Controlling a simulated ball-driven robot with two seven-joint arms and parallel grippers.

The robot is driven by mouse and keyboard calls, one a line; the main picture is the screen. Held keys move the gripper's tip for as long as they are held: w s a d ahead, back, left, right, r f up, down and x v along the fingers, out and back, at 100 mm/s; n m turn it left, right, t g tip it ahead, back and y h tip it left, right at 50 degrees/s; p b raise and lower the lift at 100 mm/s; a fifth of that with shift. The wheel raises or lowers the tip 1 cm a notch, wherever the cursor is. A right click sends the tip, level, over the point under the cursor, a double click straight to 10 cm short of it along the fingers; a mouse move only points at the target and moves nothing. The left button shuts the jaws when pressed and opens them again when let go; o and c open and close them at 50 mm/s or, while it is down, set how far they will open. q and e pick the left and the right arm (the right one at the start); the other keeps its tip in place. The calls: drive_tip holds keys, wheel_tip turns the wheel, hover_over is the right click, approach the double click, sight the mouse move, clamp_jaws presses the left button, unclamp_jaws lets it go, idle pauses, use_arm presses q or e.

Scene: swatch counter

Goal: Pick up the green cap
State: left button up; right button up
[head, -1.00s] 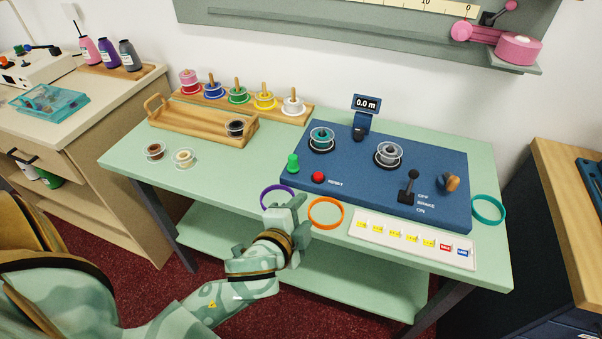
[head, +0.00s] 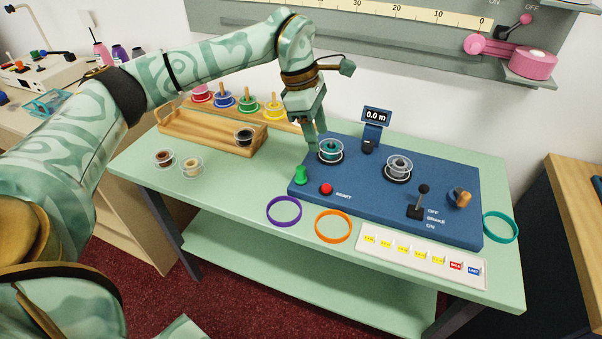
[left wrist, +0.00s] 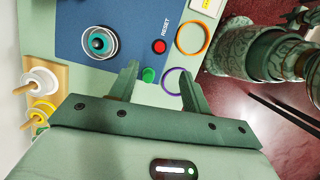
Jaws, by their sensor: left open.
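The green cap (head: 301,174) stands at the left front corner of the blue panel (head: 375,208), beside the red reset button. In the left wrist view the green cap (left wrist: 148,75) shows between the two fingers, beyond their tips or near them; the exact distance is hard to tell. My left gripper (head: 312,146) points down above the panel's left end, behind and above the cap, apart from it. Its fingers (left wrist: 159,72) are spread and hold nothing. My right gripper is not in view.
A teal spool (head: 331,150) sits close to my gripper, with a red button (head: 326,189) right of the cap. Purple (head: 284,211) and orange (head: 333,226) rings lie in front. A peg rack (head: 287,125) and wooden tray (head: 200,142) stand behind left. The counter left of the cap is clear.

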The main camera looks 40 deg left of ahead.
use_arm(q)
drive_tip(key=n+y, duration=0.1)
drive_tip(key=y, duration=0.1)
approach(301, 168)
drive_tip(key=f+b, duration=0.3)
drive_tip(key=w+f+b, duration=0.1)
drive_tip(key=shift+a+f, duration=0.25)
drive_tip(key=shift+a, duration=0.05)
drive_tip(key=f+b, duration=0.1)
drive_tip(key=f, duration=0.2)
drive_tip(key=d+f+b, duration=0.1)
drive_tip(key=f+b, duration=0.1)
drive_tip(key=f, duration=0.1)
drive_tip(key=shift+d, duration=0.2)
drive_tip(key=shift+r, duration=0.2)
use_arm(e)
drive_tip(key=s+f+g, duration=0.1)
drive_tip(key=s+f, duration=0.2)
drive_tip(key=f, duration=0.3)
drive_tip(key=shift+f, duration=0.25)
use_arm(q)
drive_tip(key=c, duration=1)
